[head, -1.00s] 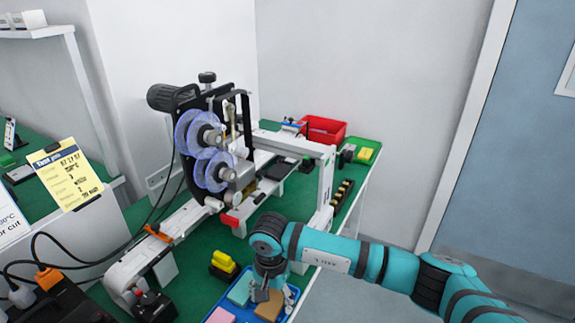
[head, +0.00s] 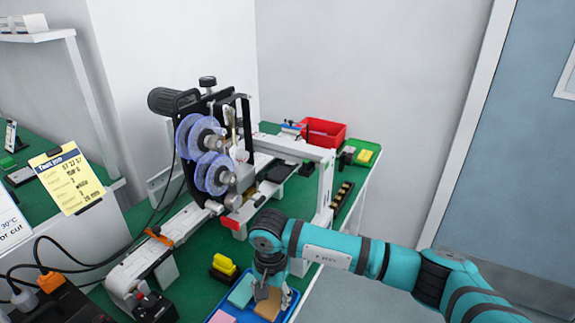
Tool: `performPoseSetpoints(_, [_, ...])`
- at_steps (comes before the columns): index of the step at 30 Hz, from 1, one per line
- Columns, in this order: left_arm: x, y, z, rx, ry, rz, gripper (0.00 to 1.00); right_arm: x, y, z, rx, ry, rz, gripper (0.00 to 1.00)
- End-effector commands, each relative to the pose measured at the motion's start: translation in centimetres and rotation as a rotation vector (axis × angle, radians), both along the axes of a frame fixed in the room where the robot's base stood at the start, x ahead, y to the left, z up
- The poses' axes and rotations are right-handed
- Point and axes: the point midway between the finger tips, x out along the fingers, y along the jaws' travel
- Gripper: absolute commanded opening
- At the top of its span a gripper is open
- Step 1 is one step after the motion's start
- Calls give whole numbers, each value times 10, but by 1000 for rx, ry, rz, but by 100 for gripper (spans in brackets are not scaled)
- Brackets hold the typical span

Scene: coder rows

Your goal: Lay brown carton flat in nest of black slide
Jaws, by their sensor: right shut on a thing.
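The brown carton (head: 268,306) is at the right side of a blue tray (head: 292,301) at the bottom of the head view. My right gripper (head: 264,291) points down at it and is shut on it. The gripper covers part of the carton, so whether it touches the tray floor cannot be told. A black slide (head: 279,173) appears to sit on the white rail of the machine, behind the gripper; its nest cannot be made out. My left gripper does not show.
A teal carton (head: 241,291) and a pink one (head: 222,317) share the tray. A yellow-and-black piece (head: 223,267) stands beside it. The machine with clear reels (head: 206,155) and a white gantry (head: 326,185) rise behind. A red bin (head: 323,132) stands at the back.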

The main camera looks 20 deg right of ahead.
Motion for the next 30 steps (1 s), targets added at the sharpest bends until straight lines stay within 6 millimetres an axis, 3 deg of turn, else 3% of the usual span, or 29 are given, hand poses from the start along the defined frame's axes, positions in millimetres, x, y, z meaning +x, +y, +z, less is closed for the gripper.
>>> performPoseSetpoints(13, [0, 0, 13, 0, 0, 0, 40, 0, 0, 28, -1, -1, -1, 31])
performPoseSetpoints(24, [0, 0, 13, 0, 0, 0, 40, 0, -1, 31, -1, -1, 1, 31])
performPoseSetpoints(30, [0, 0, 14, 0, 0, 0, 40, -13, -17, 52, 7, -16, 125, 31])
